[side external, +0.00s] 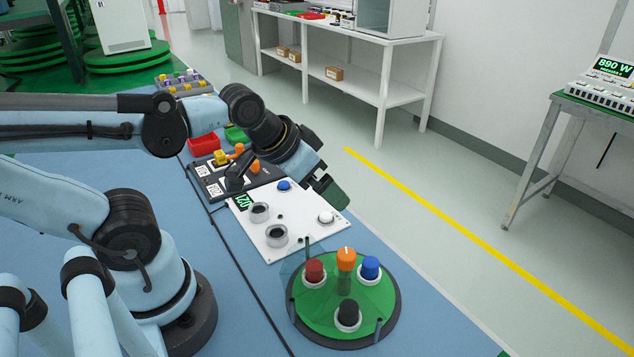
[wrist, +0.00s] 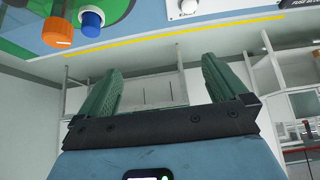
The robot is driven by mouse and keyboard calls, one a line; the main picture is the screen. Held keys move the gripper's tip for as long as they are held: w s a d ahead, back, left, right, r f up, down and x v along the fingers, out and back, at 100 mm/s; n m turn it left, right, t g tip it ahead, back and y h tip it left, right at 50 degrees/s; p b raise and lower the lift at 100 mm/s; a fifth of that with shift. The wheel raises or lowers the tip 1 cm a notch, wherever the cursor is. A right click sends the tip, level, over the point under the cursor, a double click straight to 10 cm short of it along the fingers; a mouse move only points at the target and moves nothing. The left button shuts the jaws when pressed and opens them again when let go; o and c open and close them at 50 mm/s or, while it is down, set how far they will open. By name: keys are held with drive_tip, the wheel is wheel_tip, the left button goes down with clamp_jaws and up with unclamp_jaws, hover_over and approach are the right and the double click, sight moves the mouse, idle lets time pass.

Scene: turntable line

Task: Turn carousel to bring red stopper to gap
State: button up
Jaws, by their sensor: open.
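The carousel (side external: 318,313) is a green disc on a dark round base at the front of the bench. An orange knob (side external: 346,258) stands upright at its centre. The red stopper (side external: 314,270) sits at the left of the disc, the blue stopper (side external: 370,267) at the right and the black stopper (side external: 348,313) at the front. A clear cover seems to lie over part of the disc; I cannot tell where its gap is. My gripper (side external: 333,196) is open and empty, above the white panel's far right edge. In the wrist view, the orange knob (wrist: 60,30) and blue stopper (wrist: 91,20) show at upper left.
A white panel (side external: 287,222) with a green display, two round sockets, a blue button and a white button lies behind the carousel. Farther back are a dark panel (side external: 212,182) with orange and yellow parts and a red bin (side external: 203,145).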

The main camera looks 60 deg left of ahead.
idle(0.4)
drive_tip(key=shift+d+r, duration=0.15)
drive_tip(key=shift+d, duration=0.15)
drive_tip(key=c, duration=0.4)
drive_tip(key=d, duration=0.1)
drive_tip(key=d+r+g, duration=0.1)
drive_tip(key=d+g, duration=0.1)
drive_tip(key=shift+w+d+r+n+h, duration=0.1)
drive_tip(key=shift+r+n+h, duration=0.2)
drive_tip(key=shift+r+n, duration=0.1)
drive_tip(key=c, duration=0.4)
drive_tip(key=n+g, duration=0.2)
drive_tip(key=g, duration=0.3)
approach(347, 253)
drive_tip(key=shift+w+d+f, duration=0.1)
drive_tip(key=shift+d+f, duration=0.05)
drive_tip(key=shift+f, duration=2.1)
drive_tip(key=shift+d+f, duration=0.1)
drive_tip(key=shift+f, duration=2.15)
clamp_jaws()
